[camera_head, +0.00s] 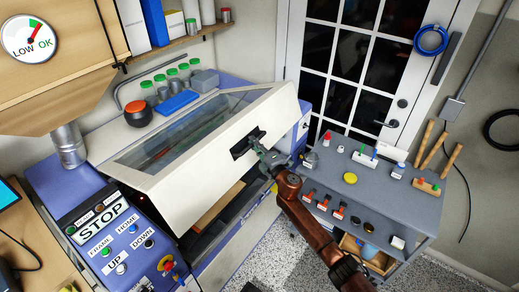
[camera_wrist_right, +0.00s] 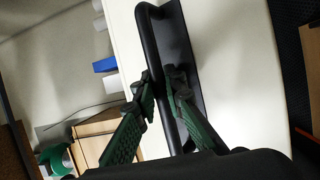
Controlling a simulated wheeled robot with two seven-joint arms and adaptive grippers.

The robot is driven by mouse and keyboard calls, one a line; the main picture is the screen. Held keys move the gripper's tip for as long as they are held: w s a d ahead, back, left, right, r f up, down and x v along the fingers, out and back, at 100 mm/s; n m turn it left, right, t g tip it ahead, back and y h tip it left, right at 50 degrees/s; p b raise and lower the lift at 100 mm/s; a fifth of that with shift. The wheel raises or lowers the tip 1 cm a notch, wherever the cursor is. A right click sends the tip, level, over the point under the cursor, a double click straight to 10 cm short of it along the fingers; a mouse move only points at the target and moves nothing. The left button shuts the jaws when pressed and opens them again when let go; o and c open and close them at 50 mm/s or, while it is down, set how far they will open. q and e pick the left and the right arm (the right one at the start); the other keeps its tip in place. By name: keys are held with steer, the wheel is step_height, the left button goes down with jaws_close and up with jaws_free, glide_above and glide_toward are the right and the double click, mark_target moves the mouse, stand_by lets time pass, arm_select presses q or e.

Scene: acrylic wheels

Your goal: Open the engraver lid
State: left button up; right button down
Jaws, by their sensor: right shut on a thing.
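The engraver lid (camera_head: 190,190) is a cream cover with a dark clear window (camera_head: 180,130) on top. A dark gap shows below its front edge, with a brown board (camera_head: 220,205) inside, so the lid stands partly raised. Its black handle (camera_head: 240,150) is on the front face. My right gripper (camera_head: 259,150) is at the handle. In the right wrist view, the green-padded fingers of the gripper (camera_wrist_right: 163,92) are closed around the black handle bar (camera_wrist_right: 150,40), one on each side, beside the pale lid face (camera_wrist_right: 225,60). My left gripper is not in view.
A control panel with a STOP label (camera_head: 95,207) is at the front left. Jars with green lids (camera_head: 165,82) and a red-topped round container (camera_head: 138,113) stand behind the lid. A grey cart (camera_head: 375,190) with small tools stands right of my right arm.

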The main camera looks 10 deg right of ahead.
steer(key=w+a+r+p, duration=0.3)
steer(key=r, duration=0.5)
steer(key=w+a+r+p, duration=0.3)
steer(key=r+p, duration=0.1)
steer(key=r, duration=0.5)
steer(key=w+a+r+p, duration=0.3)
steer(key=w+r+p, duration=0.1)
steer(key=r, duration=0.5)
steer(key=shift+a, duration=0.1)
steer(key=c, duration=2.1)
jaws_free()
